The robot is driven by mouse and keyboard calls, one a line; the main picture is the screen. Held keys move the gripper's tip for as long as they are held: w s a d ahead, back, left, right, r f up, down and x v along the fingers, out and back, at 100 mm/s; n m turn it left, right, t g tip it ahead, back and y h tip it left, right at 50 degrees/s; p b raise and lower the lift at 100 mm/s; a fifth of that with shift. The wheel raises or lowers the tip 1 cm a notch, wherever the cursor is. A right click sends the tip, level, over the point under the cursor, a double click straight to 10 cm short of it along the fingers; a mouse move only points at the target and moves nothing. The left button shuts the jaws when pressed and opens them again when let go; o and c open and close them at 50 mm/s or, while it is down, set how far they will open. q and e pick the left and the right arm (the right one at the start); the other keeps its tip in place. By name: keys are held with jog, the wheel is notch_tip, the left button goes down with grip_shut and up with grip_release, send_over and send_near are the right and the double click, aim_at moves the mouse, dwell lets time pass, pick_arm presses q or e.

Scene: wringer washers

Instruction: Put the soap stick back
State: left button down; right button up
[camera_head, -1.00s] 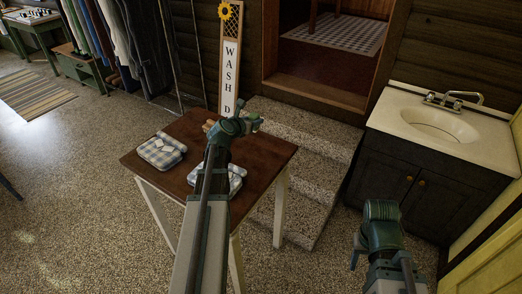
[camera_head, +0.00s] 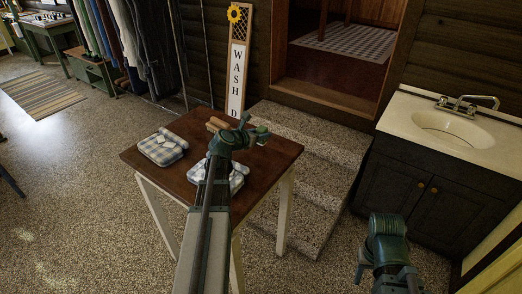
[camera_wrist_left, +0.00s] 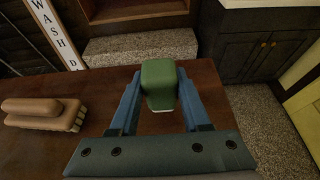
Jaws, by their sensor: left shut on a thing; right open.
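My left gripper (camera_head: 258,134) is shut on a green block-like stick with a pale lower end, which I take for the soap stick (camera_wrist_left: 168,84). In the left wrist view the stick stands between the two blue fingers (camera_wrist_left: 158,88). In the head view it is a small green shape (camera_head: 263,130) over the right back part of the brown table (camera_head: 270,158). I cannot tell whether its lower end touches the table. My right gripper (camera_head: 362,272) is low at the right, away from the table, with its fingers mostly hidden.
A wooden brush (camera_wrist_left: 45,114) lies on the table, left of the gripper. Two blue-checked cloth bundles (camera_head: 163,149) (camera_head: 232,180) lie on the table, the nearer one partly behind my left arm. Stone steps (camera_head: 310,185) stand behind; a sink cabinet (camera_head: 425,185) is at right.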

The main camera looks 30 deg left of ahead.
aim_at(259, 143)
pick_arm(q)
jog(key=shift+f, duration=0.15)
notch_tip(259, 143, down, 4)
jog(key=b, duration=0.3)
jog(key=shift+b, duration=0.35)
jog(key=shift+r, duration=0.2)
jog(key=shift+f, duration=0.1)
jog(key=c, duration=0.8)
grip_release()
jog(key=shift+f, duration=0.1)
jog(key=o, duration=0.4)
jog(key=shift+o, duration=0.2)
